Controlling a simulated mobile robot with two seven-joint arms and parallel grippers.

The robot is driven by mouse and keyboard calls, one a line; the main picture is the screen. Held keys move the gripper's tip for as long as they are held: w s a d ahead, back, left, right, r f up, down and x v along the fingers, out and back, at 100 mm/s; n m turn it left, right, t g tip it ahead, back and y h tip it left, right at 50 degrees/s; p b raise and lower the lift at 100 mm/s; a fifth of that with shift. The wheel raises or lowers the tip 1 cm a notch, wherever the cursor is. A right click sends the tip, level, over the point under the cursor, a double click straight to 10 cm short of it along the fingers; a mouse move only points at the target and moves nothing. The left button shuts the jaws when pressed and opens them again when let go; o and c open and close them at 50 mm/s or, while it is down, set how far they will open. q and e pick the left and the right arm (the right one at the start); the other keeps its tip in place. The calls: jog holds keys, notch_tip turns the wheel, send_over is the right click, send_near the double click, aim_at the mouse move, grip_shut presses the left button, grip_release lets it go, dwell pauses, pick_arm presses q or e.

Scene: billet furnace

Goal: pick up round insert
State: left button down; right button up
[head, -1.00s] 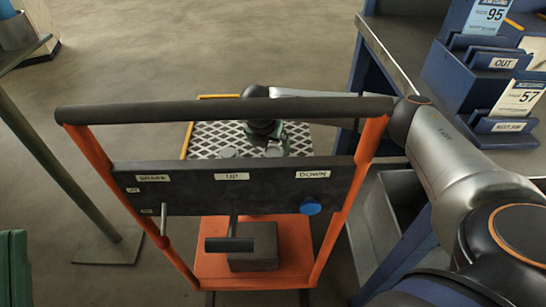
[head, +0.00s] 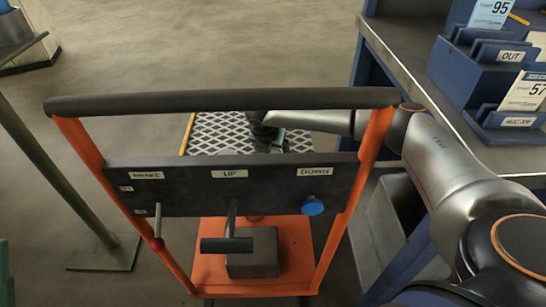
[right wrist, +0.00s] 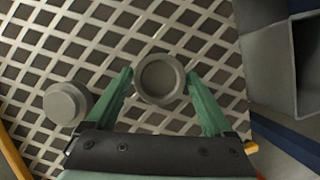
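In the right wrist view, a round grey insert (right wrist: 160,79) with a hollow top sits on a diamond-mesh platform (right wrist: 105,55). My right gripper (right wrist: 159,76) has its two green fingers open, one on each side of this insert, with narrow gaps; I cannot tell if either touches. A second round grey piece (right wrist: 66,103) with a smaller raised top stands to the left, outside the fingers. In the head view, the mesh platform (head: 225,125) is partly behind the cart's dark panel, which hides the inserts and most of my right gripper. My left gripper is not in view.
An orange-framed cart (head: 85,155) with a black handle and a BRAKE/UP/DOWN panel (head: 215,195) stands in front. A workbench (head: 420,85) with blue card holders (head: 470,75) is on the right. A green post (head: 60,165) is at left. Floor is clear beyond.

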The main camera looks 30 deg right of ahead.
grip_shut()
dwell(0.5)
jog(key=shift+r, duration=0.1)
